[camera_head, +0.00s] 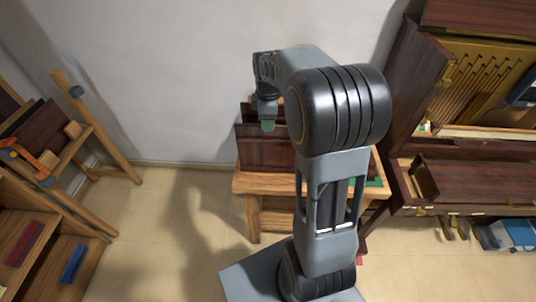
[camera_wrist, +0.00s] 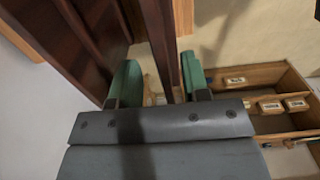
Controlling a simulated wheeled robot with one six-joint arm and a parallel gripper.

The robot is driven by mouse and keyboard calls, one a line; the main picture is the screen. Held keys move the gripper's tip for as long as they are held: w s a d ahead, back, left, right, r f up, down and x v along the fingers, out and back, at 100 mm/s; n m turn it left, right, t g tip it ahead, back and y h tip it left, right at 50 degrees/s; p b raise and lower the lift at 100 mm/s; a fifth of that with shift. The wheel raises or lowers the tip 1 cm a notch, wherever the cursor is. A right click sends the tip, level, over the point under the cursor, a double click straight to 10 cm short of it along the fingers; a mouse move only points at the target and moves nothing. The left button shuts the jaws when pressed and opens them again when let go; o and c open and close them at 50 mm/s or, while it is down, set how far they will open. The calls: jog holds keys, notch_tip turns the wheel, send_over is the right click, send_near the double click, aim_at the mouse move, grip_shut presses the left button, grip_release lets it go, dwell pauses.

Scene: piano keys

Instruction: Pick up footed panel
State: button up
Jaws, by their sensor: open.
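Dark red-brown wooden panels (camera_head: 262,152) stand on a small wooden bench (camera_head: 254,186) against the wall, partly hidden behind my arm. I take one of them to be the footed panel; its feet do not show clearly. In the wrist view one upright panel (camera_wrist: 161,38) runs between the two green fingertips of my gripper (camera_wrist: 160,80). The fingers stand apart, one on each side of it, with a visible gap on the right. My gripper (camera_head: 267,125) also shows in the head view, at the panels' upper part.
More dark panels (camera_wrist: 75,35) stand close on the left in the wrist view. A compartmented wooden drawer unit (camera_wrist: 268,95) with labels is at the right there. An open piano case (camera_head: 405,120) stands right of the bench; a wooden rack (camera_head: 95,135) is at left.

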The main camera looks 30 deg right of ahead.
aim_at(269, 136)
jog(key=shift+f, duration=1.9)
jog(key=shift+s, duration=0.1)
grip_shut()
jog(key=shift+r, duration=0.1)
